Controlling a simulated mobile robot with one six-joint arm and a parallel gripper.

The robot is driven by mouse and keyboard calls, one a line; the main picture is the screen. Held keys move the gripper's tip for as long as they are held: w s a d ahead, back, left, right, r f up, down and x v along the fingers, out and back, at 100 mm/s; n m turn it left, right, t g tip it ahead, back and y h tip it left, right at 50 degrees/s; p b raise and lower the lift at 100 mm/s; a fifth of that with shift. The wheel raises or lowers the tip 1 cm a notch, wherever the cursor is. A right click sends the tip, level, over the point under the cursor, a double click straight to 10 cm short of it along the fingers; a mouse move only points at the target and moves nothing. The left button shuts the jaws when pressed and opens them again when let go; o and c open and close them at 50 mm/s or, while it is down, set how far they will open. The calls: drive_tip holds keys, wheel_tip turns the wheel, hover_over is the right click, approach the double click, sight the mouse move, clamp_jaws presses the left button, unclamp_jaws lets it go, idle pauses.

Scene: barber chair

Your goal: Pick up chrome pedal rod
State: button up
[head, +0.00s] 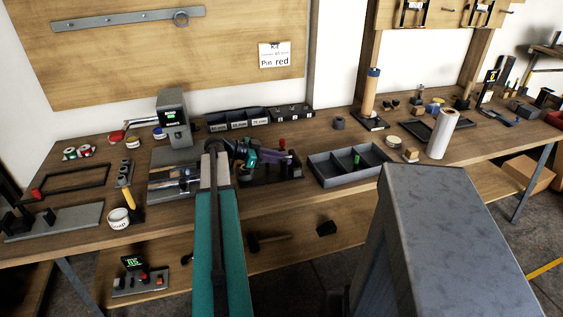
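Only the head view is given. A shiny silver bar (178,181) lies on a grey plate at the left middle of the workbench, left of my arm; it may be the chrome pedal rod, but I cannot be sure at this size. My teal arm reaches up from the bottom of the picture over the bench's front edge. My gripper (273,157) seems to be at the arm's far end, over a dark tray right of the bar. Its fingers are small and mixed with dark parts, so I cannot tell whether they are open or hold anything.
A grey divided bin (348,165) stands right of the tray. A grey machine with a display (173,119) stands behind the bar. A white roll (443,133) and a tall wooden cylinder (370,92) stand upright farther right. A yellow-handled tool in a white cup (119,218) is at left.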

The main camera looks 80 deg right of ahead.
clamp_jaws()
drive_tip(key=shift+r, duration=0.15)
drive_tip(key=shift+r+b, duration=0.75)
drive_tip(key=shift+r, duration=4.15)
